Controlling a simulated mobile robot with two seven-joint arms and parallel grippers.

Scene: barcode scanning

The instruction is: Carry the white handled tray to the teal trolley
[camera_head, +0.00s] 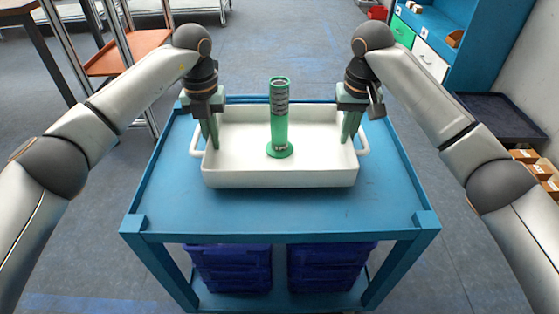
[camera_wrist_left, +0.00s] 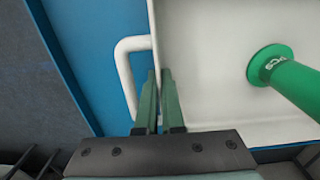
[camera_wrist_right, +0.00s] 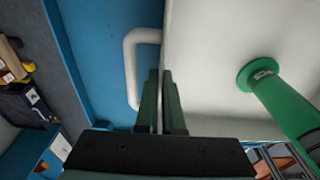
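The white handled tray (camera_head: 280,175) is over the top of the blue-teal trolley (camera_head: 170,205); I cannot tell whether it rests fully on it. A green cylinder (camera_head: 279,115) on a round base stands upright inside the tray. My left gripper (camera_head: 212,138) points down at the tray's left wall, beside the left handle (camera_wrist_left: 125,75). My right gripper (camera_head: 347,132) does the same at the right wall, beside the right handle (camera_wrist_right: 131,70). In both wrist views the narrow-set fingers straddle the tray wall and look shut on it.
Blue bins (camera_head: 230,268) sit on the trolley's lower shelf. A blue shelf unit (camera_head: 465,60) with a dark tray (camera_head: 500,120) stands at the right. An orange-topped stand (camera_head: 128,52) is at the back left. Grey floor is open behind the trolley.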

